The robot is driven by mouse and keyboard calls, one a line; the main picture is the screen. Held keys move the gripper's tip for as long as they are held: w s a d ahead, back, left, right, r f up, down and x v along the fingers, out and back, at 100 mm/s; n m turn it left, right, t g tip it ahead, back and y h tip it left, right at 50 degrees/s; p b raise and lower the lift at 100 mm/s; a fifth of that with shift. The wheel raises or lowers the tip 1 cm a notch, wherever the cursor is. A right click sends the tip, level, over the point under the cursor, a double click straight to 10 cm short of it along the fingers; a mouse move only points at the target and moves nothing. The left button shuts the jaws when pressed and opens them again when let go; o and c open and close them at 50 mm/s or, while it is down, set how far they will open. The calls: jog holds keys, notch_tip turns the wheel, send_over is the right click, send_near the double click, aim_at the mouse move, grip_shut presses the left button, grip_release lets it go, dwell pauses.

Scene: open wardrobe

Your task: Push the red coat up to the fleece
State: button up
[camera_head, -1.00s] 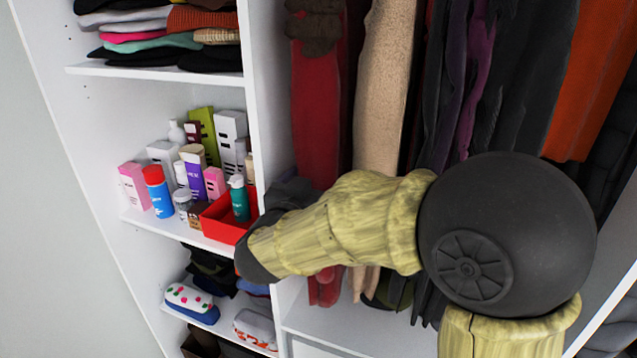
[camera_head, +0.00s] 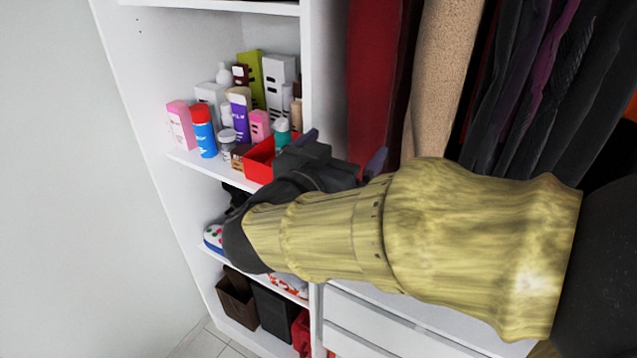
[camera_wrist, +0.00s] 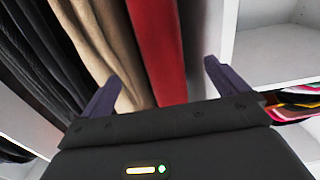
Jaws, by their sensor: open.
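The red coat (camera_head: 372,85) hangs at the left end of the wardrobe's hanging section, beside the white divider. The beige fleece (camera_head: 440,75) hangs just right of it, with a narrow dark strip between them in the head view. My gripper (camera_head: 343,153) is in front of the coat's lower part, near the divider edge. In the wrist view, my gripper (camera_wrist: 158,85) is open and empty, its two dark fingers apart. The red coat (camera_wrist: 158,50) shows between the fingers, and the fleece (camera_wrist: 105,45) is near the left finger. My arm hides the lower ends of both garments.
The white divider (camera_head: 322,60) stands left of the coat. Shelves beyond it hold bottles, boxes and a red tray (camera_head: 258,164). Dark clothes (camera_head: 535,90) hang right of the fleece. White drawers (camera_head: 385,325) are below. Dark bins (camera_head: 272,308) stand at the lower left.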

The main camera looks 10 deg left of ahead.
jog(key=b+v, duration=0.2)
jog(key=v, duration=0.5)
jog(key=shift+s, duration=0.2)
jog(key=shift+w, duration=0.1)
